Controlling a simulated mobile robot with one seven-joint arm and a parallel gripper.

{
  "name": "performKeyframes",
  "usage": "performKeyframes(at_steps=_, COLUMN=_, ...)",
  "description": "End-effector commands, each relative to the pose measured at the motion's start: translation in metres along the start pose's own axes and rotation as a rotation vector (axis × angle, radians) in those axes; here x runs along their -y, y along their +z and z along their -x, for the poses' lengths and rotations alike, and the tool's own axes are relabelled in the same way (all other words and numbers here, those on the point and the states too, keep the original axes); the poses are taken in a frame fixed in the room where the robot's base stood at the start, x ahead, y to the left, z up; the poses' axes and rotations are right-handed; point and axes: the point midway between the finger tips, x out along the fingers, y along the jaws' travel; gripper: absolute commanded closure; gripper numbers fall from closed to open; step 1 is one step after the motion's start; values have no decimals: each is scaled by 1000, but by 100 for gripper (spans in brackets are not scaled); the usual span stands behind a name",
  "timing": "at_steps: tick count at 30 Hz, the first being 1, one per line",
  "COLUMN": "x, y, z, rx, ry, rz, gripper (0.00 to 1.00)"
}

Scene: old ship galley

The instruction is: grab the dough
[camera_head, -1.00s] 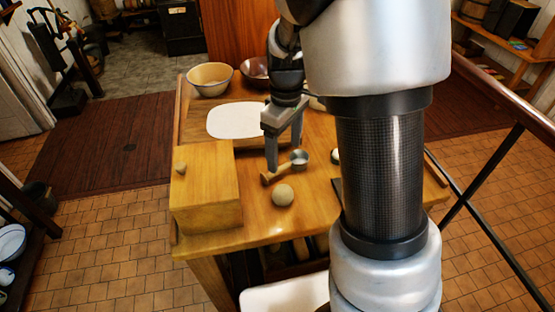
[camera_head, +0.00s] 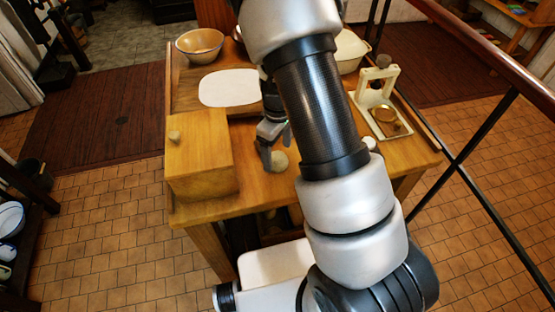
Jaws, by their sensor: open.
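The dough (camera_head: 280,161) is a small beige ball on the wooden table (camera_head: 250,199), near its front edge and right of a wooden box. My gripper (camera_head: 275,163) points down at the dough, with its jaws open. One finger shows at the left side of the dough and overlaps it slightly in the picture. The other finger shows behind or to the right of it. I cannot tell whether the fingers touch the dough.
The wooden box (camera_head: 200,150) with a knob stands close on the left. A white board (camera_head: 229,88) and a bowl (camera_head: 200,45) lie farther back. A cream stand with a brass pan (camera_head: 385,118) is on the right. My arm hides the table's middle right.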

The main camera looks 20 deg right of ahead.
Motion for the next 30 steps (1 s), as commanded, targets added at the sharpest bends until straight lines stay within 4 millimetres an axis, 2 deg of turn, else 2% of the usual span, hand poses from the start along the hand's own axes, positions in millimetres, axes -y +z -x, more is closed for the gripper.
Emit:
performKeyframes(at_steps=4, x=0, y=1, z=-16, rx=1, ry=-1, rz=0, gripper=25)
performKeyframes(at_steps=11, x=1, y=0, z=-18, rx=0, ry=-1, rz=-1, gripper=25)
performKeyframes(at_steps=12, x=1, y=0, z=-18, rx=0, ry=-1, rz=-1, gripper=27)
performKeyframes(at_steps=18, x=1, y=0, z=-18, rx=0, ry=-1, rz=-1, gripper=60)
performKeyframes(at_steps=21, x=0, y=0, z=-17, rx=-1, ry=0, rz=-1, gripper=74)
performKeyframes(at_steps=27, x=0, y=0, z=-16, rx=-1, ry=0, rz=0, gripper=74)
performKeyframes(at_steps=30, x=0, y=-1, z=-8, rx=-4, ry=1, rz=1, gripper=74)
